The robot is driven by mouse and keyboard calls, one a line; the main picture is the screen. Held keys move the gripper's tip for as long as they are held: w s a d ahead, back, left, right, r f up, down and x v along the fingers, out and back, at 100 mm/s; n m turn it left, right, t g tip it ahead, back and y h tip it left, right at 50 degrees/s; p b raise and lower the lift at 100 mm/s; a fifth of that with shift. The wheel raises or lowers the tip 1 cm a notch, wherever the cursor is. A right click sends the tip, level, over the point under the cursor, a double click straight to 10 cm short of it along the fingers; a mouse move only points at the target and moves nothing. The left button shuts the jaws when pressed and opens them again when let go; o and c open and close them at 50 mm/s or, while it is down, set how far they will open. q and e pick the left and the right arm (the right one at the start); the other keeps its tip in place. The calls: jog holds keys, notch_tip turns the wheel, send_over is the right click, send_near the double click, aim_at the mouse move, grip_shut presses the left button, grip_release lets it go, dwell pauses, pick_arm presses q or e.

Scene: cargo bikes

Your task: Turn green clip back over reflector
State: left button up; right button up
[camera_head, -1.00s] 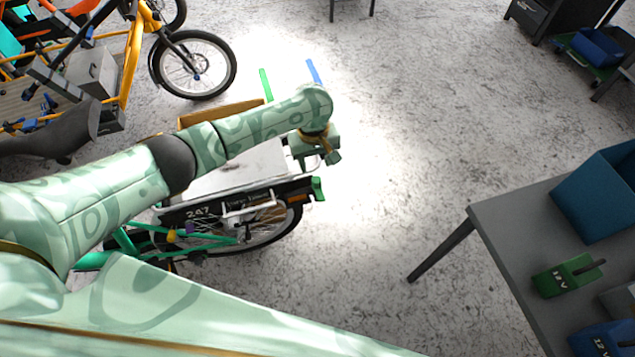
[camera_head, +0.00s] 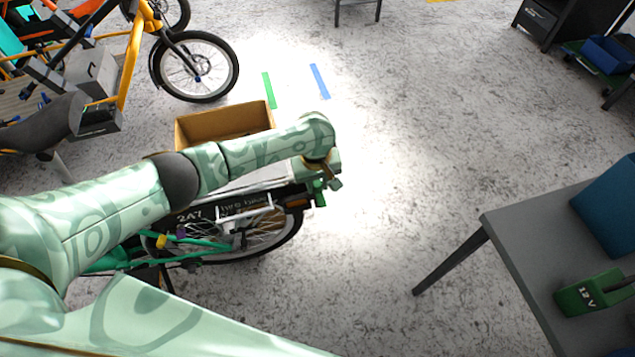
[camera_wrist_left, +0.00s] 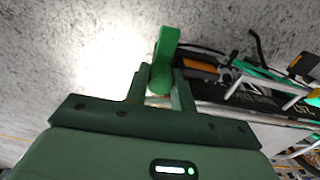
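The green clip (camera_head: 319,193) is at the rear end of the bike's black rack side, beside the orange reflector (camera_head: 296,203). The reflector is uncovered in the left wrist view (camera_wrist_left: 199,69), and the clip (camera_wrist_left: 164,48) stands out past the rack end there. My left gripper (camera_head: 334,184) is at the clip, below my bent wrist. In the left wrist view its two fingers (camera_wrist_left: 159,84) are apart, one on each side of the clip's rounded lower part. I cannot tell whether they touch it. My right gripper is out of view.
A cardboard box (camera_head: 224,123) sits on the bike's far side. A grey table (camera_head: 515,232) with a blue bin (camera_head: 610,210) and a green battery (camera_head: 588,293) stands at the right. An orange cargo bike (camera_head: 135,60) is at upper left. The floor between is clear.

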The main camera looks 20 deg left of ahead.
pick_arm(q)
jog(key=shift+s+r+p, duration=0.1)
jog(key=shift+r+p, duration=0.1)
jog(key=shift+p, duration=0.4)
jog(key=m+p, duration=0.2)
jog(key=p, duration=0.2)
jog(key=shift+d+r+m, duration=0.1)
jog(key=shift+m, duration=0.8)
jog(key=shift+f+m+p, duration=0.3)
jog(key=shift+m, duration=0.6)
jog(key=m, duration=0.4)
jog(key=shift+m, duration=0.3)
jog(key=m, duration=0.4)
jog(key=shift+m, duration=1.8)
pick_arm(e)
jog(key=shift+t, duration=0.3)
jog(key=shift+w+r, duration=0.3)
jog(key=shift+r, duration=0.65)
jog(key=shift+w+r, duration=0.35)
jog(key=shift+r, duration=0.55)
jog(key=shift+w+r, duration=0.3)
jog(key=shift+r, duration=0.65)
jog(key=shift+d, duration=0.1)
